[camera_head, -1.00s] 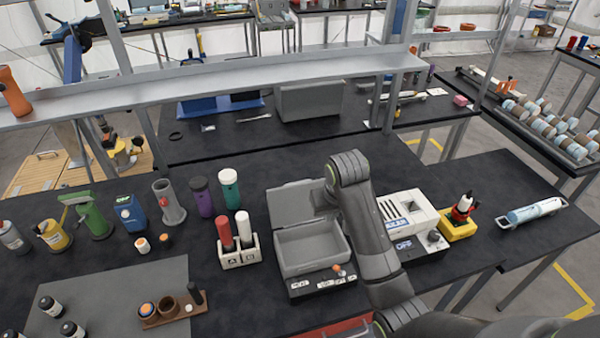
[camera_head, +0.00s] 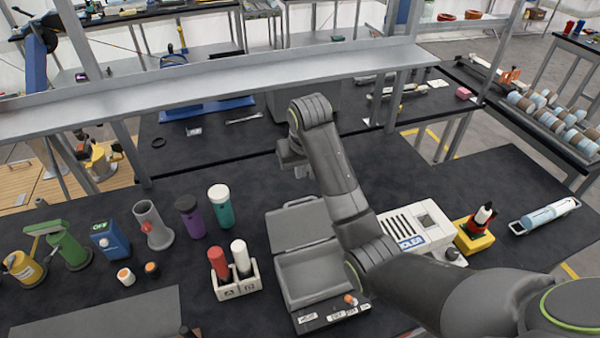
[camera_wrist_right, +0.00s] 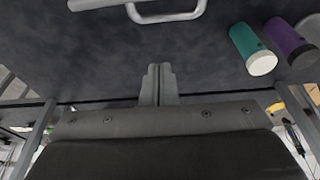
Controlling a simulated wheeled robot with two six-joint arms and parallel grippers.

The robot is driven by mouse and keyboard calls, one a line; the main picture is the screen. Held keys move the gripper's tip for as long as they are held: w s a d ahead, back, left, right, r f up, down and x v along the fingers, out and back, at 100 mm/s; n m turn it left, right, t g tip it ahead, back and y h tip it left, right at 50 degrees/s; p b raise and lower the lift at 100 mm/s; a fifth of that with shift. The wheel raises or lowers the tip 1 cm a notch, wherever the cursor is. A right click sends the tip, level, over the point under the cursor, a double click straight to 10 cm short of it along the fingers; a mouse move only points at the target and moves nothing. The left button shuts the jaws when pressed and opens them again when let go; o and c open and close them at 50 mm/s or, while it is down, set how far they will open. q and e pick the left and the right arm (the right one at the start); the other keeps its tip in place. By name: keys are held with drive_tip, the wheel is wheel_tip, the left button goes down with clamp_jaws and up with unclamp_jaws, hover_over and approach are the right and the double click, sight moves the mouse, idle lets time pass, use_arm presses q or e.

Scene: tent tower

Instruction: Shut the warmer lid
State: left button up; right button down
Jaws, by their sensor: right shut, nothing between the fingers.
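The warmer is a grey box (camera_head: 316,276) with its open top facing up, standing on the dark bench in the head view. Its lid (camera_head: 300,224) stands open, raised at the back of the box. My right gripper (camera_head: 303,172) is shut and empty, above the bench behind the lid and apart from it. In the right wrist view its closed fingers (camera_wrist_right: 158,85) point towards a grey handle (camera_wrist_right: 165,12) at the top edge, which looks like part of the lid. My left gripper is not in view.
A teal bottle (camera_head: 220,207) and a purple bottle (camera_head: 190,217) stand left of the lid. A white holder (camera_head: 236,287) with red and white tubes is left of the box. A white device (camera_head: 415,228) stands to the right. A metal shelf (camera_head: 230,77) spans the back.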

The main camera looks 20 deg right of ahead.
sight(303, 218)
use_arm(q)
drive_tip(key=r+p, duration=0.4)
drive_tip(key=p, duration=0.1)
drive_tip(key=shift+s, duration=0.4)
use_arm(e)
wheel_tip(303, 218, down, 7)
drive_tip(key=s, duration=0.1)
drive_tip(key=shift+s, duration=0.1)
